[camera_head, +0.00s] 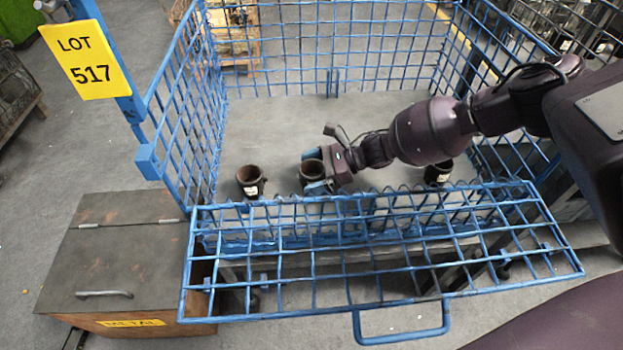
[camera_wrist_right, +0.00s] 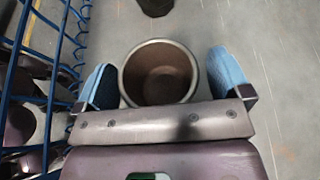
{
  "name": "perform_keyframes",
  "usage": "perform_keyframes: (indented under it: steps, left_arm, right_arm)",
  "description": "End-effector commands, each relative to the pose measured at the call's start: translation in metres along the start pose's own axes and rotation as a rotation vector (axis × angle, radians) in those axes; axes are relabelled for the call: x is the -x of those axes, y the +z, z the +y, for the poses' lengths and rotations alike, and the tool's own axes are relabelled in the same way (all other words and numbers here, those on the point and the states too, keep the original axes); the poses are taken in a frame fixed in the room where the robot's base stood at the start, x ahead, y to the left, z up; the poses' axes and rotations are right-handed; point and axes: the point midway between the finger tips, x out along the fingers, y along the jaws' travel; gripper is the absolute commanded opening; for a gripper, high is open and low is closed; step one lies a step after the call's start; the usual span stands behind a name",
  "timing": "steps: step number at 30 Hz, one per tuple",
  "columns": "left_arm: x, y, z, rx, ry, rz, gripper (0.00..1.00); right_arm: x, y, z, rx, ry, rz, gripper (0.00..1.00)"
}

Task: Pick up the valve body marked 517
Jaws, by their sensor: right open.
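Three dark cup-shaped valve bodies stand on the grey floor of a blue wire cage. The left one (camera_head: 250,181) and the right one (camera_head: 438,173) carry white labels too small to read. The middle valve body (camera_head: 312,171) is at my right gripper (camera_head: 324,180). In the right wrist view this valve body (camera_wrist_right: 160,72) stands between the two blue finger pads of my open right gripper (camera_wrist_right: 163,85), with a small gap on each side. No marking shows on it. A yellow sign (camera_head: 88,60) on the cage reads LOT 517. My left gripper is not in view.
The blue wire cage (camera_head: 205,110) has its front flap (camera_head: 380,285) folded down towards me, its mesh close beside my right gripper. A lidded box marked METAL (camera_head: 115,250) stands at the left. The cage floor behind the valve bodies is clear.

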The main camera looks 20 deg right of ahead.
Motion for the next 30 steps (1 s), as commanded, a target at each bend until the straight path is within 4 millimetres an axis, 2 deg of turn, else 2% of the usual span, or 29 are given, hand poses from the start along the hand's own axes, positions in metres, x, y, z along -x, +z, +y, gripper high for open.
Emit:
perform_keyframes:
  steps: [4,5,17,26,30]
  left_arm:
    - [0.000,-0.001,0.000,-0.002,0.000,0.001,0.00]
    - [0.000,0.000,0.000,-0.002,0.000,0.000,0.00]
    - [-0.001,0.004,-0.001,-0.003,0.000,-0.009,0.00]
    - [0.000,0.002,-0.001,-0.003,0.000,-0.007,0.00]
    - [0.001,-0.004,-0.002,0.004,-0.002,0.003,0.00]
  right_arm:
    - [0.001,0.001,0.000,0.001,-0.001,0.000,0.96]
    - [0.001,0.001,0.000,0.001,-0.001,0.000,0.93]
    - [0.001,0.001,0.000,0.001,0.000,0.000,0.31]
    - [0.002,0.004,-0.001,0.002,-0.001,-0.002,0.30]
    - [0.008,0.019,-0.002,0.007,-0.003,-0.004,0.30]
